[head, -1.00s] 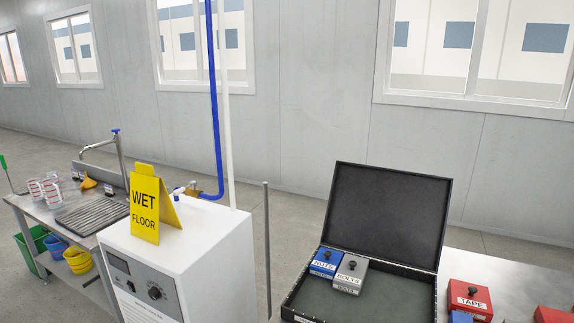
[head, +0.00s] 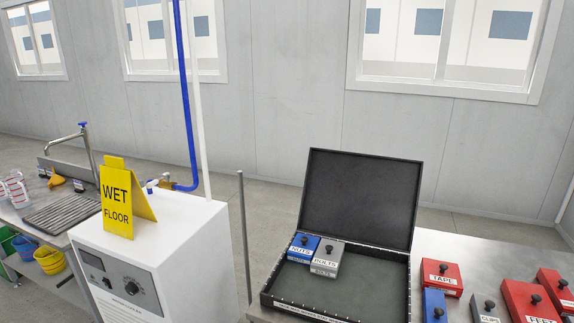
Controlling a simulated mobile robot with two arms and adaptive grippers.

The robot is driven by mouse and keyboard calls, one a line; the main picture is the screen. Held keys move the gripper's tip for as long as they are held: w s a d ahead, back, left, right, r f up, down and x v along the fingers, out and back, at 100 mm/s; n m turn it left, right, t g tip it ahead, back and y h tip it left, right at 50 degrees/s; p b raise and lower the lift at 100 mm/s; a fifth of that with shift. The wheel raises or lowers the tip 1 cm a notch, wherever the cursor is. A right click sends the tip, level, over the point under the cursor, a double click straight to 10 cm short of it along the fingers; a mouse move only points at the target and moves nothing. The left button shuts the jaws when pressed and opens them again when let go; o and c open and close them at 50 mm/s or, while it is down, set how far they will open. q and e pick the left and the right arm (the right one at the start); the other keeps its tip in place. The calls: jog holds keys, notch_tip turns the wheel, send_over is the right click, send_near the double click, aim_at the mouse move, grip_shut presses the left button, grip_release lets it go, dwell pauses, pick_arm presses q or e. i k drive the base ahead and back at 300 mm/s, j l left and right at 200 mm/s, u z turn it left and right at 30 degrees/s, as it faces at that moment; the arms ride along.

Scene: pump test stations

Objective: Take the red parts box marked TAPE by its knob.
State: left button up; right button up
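The red parts box marked TAPE (head: 441,279) stands on the grey table to the right of the open black case, its label facing me. A dark round knob (head: 443,268) sits on its top. A blue box (head: 434,305) stands close in front of it. Neither of my grippers shows in the head view, so nothing is seen touching the TAPE box.
The open black case (head: 285,297) holds a blue NUTS box (head: 303,247) and a grey BOLTS box (head: 327,258). A grey box (head: 486,310) and red boxes (head: 527,303) stand right of TAPE. A white cabinet (head: 185,250) with a yellow wet-floor sign (head: 118,207) stands left.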

aim_at(447, 275)
jog(key=z, duration=1.25)
